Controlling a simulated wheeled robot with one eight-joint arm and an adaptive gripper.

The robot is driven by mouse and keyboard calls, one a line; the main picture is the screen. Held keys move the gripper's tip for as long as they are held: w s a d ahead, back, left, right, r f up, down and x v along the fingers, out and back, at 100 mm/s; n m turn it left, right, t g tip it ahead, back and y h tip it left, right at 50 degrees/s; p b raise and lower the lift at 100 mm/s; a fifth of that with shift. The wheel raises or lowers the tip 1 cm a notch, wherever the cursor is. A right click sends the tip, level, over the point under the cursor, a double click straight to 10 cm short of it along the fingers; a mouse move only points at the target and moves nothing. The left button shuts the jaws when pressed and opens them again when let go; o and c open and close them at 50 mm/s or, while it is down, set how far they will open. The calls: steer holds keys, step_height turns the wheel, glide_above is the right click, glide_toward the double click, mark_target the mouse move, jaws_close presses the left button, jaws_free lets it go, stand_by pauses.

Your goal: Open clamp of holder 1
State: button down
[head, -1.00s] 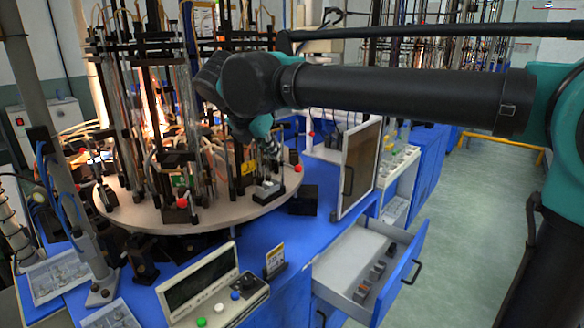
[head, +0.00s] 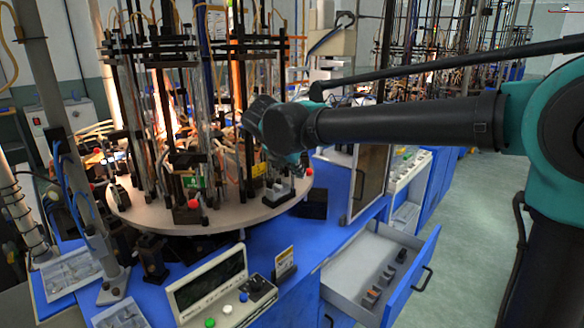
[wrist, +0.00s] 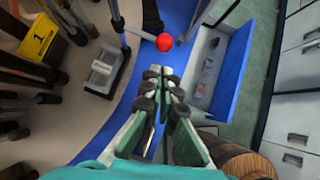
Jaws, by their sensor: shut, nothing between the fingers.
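Holder 1's clamp (wrist: 103,72) is a grey and silver block on the round table, beside a yellow sign marked 1 (wrist: 44,37). A rod leads from near it to a red ball knob (wrist: 164,42) beyond the table's edge. In the head view the clamp block (head: 279,189) sits at the right rim, with a red knob (head: 308,172) close by. My gripper (wrist: 163,73) is shut and empty. In the wrist view its fingertips appear just below the red knob and right of the clamp. Contact cannot be told. In the head view my arm largely hides the fingers.
The round table (head: 240,214) carries several tall rods and glass tubes left of my gripper. An open drawer (head: 345,262) juts out at the right. A control box (head: 210,285) stands in front. The floor (head: 460,230) at the right is clear.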

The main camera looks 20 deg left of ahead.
steer(key=shift+w+d+f, duration=0.1)
steer(key=shift+w, duration=0.45)
steer(key=shift+w+d+f, duration=0.1)
steer(key=shift+w, duration=0.45)
